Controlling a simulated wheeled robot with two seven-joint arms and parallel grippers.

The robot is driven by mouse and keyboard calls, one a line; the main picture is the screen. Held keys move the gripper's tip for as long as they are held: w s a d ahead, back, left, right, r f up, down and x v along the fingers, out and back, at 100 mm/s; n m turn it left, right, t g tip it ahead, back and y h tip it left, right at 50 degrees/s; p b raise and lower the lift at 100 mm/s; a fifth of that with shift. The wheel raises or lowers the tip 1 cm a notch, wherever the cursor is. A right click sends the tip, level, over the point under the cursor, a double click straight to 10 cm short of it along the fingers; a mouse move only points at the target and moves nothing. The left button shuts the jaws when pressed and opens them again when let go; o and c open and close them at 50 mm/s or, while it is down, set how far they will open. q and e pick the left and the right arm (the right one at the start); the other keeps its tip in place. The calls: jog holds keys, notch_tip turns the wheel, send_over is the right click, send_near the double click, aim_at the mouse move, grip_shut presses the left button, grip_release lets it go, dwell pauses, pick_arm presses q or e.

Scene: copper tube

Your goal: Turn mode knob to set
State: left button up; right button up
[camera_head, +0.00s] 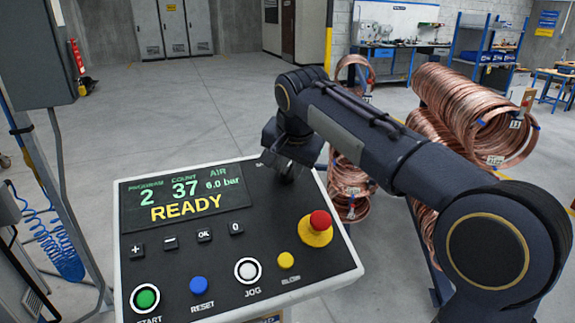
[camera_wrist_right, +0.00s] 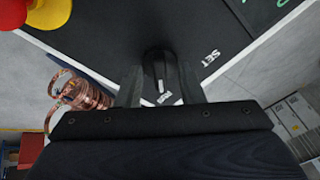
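The black mode knob (camera_wrist_right: 159,72) sits at the far right corner of the control panel (camera_head: 237,240). In the wrist view it stands between the two fingers of my right gripper (camera_wrist_right: 160,84). Little gap shows on either side, and I cannot tell whether the fingers press on it. The "SET" label (camera_wrist_right: 211,58) is to the right of the knob, and another small white label (camera_wrist_right: 164,98) is just below it, too small to read surely. In the head view my right gripper (camera_head: 284,172) reaches down over that corner and mostly hides the knob. My left gripper is not in view.
The panel's display (camera_head: 185,199) reads "READY". A red emergency button (camera_head: 319,222) on a yellow base is near the gripper. Start (camera_head: 146,298), reset (camera_head: 199,285) and jog (camera_head: 248,271) buttons line the front. Copper coils (camera_head: 468,112) stand behind my right arm.

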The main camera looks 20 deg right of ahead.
jog(key=shift+c, duration=0.3)
grip_shut()
jog(key=shift+n, duration=0.3)
jog(key=n+p, duration=0.1)
jog(key=n, duration=0.2)
jog(key=shift+n+p, duration=0.3)
jog(key=n+p, duration=0.1)
jog(key=n, duration=0.3)
jog(key=shift+d+n+y+p, duration=0.1)
jog(key=shift+n+y+p, duration=0.2)
jog(key=n+p, duration=0.2)
jog(key=n, duration=0.3)
jog(key=shift+n+y, duration=0.3)
jog(key=shift+n+p, duration=0.55)
jog(key=shift+n, duration=1.35)
